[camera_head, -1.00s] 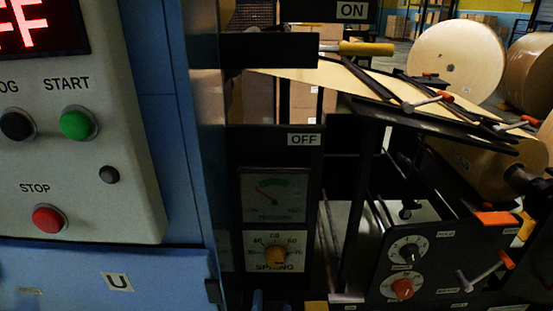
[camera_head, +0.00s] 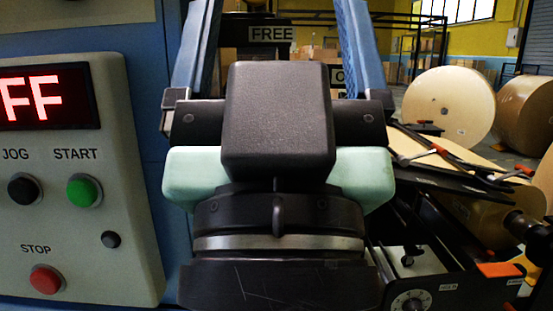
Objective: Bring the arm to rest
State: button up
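My gripper (camera_head: 276,40) fills the middle of the head view, with its dark housing and pale green sides toward me. Its two blue fingers stand wide apart and run up to the top edge, where their tips cannot be clearly seen. A FREE label (camera_head: 271,33) shows between them, and I see nothing held. My gripper hides most of the machine's middle panel. I cannot tell how near it is to the machine behind it.
A control box (camera_head: 75,190) at left has JOG, START and STOP buttons and a red display ending in FF. At right are a dark roll frame (camera_head: 440,290), orange-ended levers and large kraft rolls (camera_head: 448,108). Boxes stand far behind.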

notch_tip(320, 180, up, 25)
jog(key=p, duration=2.2)
jog(key=shift+w+f, duration=0.15)
jog(key=shift+f, duration=0.05)
jog(key=shift+a, duration=0.1)
